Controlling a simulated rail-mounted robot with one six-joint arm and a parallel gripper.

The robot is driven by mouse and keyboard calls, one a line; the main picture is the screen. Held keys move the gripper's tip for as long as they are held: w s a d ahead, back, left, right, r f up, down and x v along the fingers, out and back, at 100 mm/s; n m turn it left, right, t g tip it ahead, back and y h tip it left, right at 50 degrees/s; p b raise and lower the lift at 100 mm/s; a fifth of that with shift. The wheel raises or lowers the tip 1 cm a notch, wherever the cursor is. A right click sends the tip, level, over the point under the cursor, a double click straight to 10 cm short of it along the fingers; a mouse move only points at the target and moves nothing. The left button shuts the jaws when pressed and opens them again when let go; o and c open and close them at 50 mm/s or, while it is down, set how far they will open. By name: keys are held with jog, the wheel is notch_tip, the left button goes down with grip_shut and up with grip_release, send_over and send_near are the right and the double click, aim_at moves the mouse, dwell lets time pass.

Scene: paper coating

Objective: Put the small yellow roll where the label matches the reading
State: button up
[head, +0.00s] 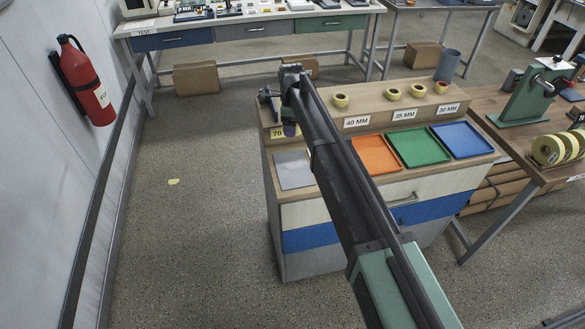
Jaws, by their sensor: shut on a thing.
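My gripper (289,128) hangs from the arm's far end, above the left part of the wooden bench top. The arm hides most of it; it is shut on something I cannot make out. Several small yellow rolls stand on the raised shelf; one roll (340,100) is nearest the arm, with others (393,93) to its right. White labels read 40 MM (357,121), 35 MM (404,114) and 30 MM (448,108). Below are an orange tray (372,155), a green tray (418,146) and a blue tray (462,139).
A bare grey plate (294,172) lies left of the trays. A green device (533,95) and larger yellow rolls (556,149) stand on the right table. The floor to the left is mostly clear.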

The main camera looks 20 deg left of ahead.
aim_at(292, 168)
notch_tip(292, 168, down, 19)
jog(key=b, duration=1.7)
jog(key=shift+r, duration=0.3)
jog(key=shift+f, duration=0.2)
jog(key=o, duration=1)
jog(key=shift+r, duration=0.1)
